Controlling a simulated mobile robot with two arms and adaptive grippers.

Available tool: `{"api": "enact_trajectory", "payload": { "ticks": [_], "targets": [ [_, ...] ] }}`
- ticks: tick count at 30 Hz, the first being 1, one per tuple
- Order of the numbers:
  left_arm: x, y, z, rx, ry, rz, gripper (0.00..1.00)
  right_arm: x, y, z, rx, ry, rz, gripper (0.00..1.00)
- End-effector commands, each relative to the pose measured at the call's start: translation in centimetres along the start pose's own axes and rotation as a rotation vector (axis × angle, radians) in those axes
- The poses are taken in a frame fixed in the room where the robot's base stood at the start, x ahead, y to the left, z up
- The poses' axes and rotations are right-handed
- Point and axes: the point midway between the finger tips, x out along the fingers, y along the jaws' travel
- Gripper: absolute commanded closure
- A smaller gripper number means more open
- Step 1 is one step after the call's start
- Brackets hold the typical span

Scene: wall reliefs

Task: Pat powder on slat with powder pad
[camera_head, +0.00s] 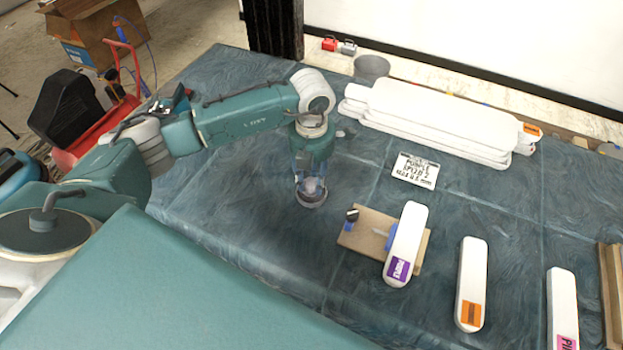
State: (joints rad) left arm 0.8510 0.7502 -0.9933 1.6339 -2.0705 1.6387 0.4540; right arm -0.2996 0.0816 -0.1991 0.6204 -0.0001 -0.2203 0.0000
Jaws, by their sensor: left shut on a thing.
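My left gripper (311,192) points straight down over the blue table, left of the board. It is shut on a small pale round thing, which looks like the powder pad; the fingers hide most of it. A white slat with a purple label (405,244) lies slantwise across a tan board (362,236). A white slat with an orange label (471,284) and a white slat with a pink label (562,305) lie farther right. The gripper is apart from all three slats. My right gripper is not in view.
A stack of white slats (430,118) lies along the back, beside a grey bucket (371,68). A written card (415,170) lies in front of the stack. A small dark-and-blue tool (351,217) is at the board's left end. Wooden strips (611,290) lie at the right edge.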

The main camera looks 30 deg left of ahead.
Motion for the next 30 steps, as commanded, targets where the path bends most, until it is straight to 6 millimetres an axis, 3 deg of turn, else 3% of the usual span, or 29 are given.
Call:
{"api": "enact_trajectory", "payload": {
  "ticks": [21,30],
  "targets": [
    [-6.2,0.1,0.1,-0.001,-0.004,0.001,0.92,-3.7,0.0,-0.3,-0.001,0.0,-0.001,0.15],
    [-6.7,0.0,0.1,-0.001,-0.003,0.0,0.92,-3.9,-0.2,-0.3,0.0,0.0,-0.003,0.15]
  ]
}}
